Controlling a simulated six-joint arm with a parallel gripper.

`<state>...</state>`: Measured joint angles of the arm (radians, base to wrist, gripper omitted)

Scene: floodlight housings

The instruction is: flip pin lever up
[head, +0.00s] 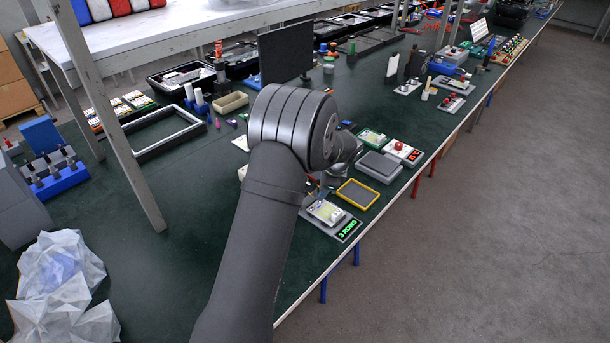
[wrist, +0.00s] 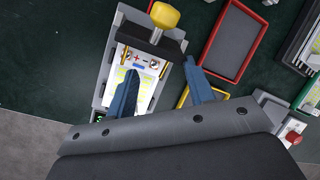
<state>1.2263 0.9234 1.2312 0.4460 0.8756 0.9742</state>
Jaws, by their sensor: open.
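The grey fixture (wrist: 107,68) holds a pale panel with yellow patches and plus and minus marks. A black crossbar lever (wrist: 142,38) lies over one end of the panel, with a yellow knob (wrist: 164,15) on a short metal stem. My gripper (wrist: 160,66) is open, with two blue fingers spread apart and empty. One finger is over the panel and the other is beside the fixture on the right; contact cannot be told. In the head view the fixture (head: 325,212) sits near the table edge by a green display, and my arm hides the gripper's fingers.
A red-rimmed tray (wrist: 235,45) lies right of the fixture in the wrist view. A yellow-rimmed tray (head: 358,193) and a grey block (head: 379,166) sit close by in the head view. A box with a red button (wrist: 293,137) is at the lower right. The floor lies past the table edge.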

